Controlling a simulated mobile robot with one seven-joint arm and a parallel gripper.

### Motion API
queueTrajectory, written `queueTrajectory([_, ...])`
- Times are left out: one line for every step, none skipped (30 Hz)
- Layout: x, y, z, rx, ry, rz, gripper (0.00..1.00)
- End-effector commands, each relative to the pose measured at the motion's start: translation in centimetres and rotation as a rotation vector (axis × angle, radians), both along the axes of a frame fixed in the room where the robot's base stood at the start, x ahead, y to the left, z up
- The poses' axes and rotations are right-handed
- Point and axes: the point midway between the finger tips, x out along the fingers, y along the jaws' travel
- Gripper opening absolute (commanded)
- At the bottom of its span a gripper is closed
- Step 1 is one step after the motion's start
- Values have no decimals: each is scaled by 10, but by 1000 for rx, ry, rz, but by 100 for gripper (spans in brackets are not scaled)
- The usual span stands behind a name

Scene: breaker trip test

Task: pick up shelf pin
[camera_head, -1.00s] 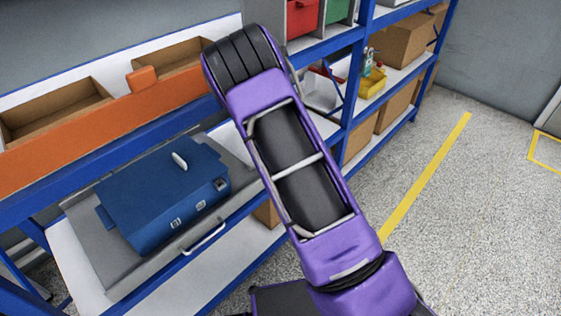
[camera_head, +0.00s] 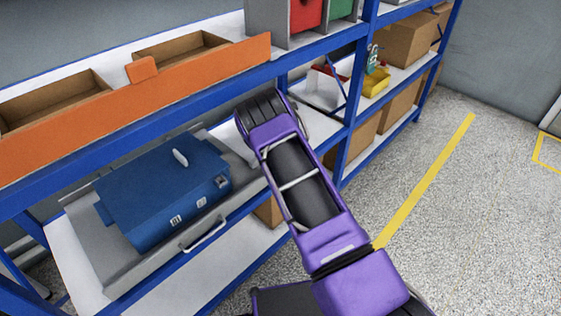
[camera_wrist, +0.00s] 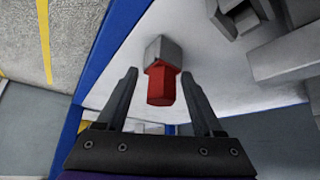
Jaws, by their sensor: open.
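In the wrist view, a red block-like piece with a grey square end (camera_wrist: 161,82), which looks like the shelf pin, stands out against a pale surface. My gripper (camera_wrist: 159,76) is open, with one dark finger on each side of this piece. Gaps show between the fingers and the piece, so it is not gripped. In the head view, my purple arm reaches toward the shelving, and my gripper is hidden behind its far end.
Blue shelving (camera_head: 345,150) surrounds the arm's far end. A blue case (camera_head: 165,195) sits on a grey tray at left, below an orange-fronted bin (camera_head: 150,92). Grey parts (camera_wrist: 285,60) lie close by.

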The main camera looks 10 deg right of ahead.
Motion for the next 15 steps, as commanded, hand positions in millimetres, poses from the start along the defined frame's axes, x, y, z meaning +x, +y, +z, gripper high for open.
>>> queueTrajectory([2,0,-2,0,-1,1,68])
queueTrajectory([2,0,-2,0,-1,1,68])
queueTrajectory([2,0,-2,0,-1,1,68])
queueTrajectory([2,0,-2,0,-1,1,68])
queueTrajectory([2,0,-2,0,-1,1,68])
queueTrajectory([2,0,-2,0,-1,1,68])
queueTrajectory([2,0,-2,0,-1,1,68])
queueTrajectory([2,0,-2,0,-1,1,68])
queueTrajectory([2,0,-2,0,-1,1,63])
queueTrajectory([2,0,-2,0,-1,1,57])
queueTrajectory([2,0,-2,0,-1,1,52])
queueTrajectory([2,0,-2,0,-1,1,45])
queueTrajectory([2,0,-2,0,-1,1,40])
queueTrajectory([2,0,-2,0,-1,1,34])
queueTrajectory([2,0,-2,0,-1,1,27])
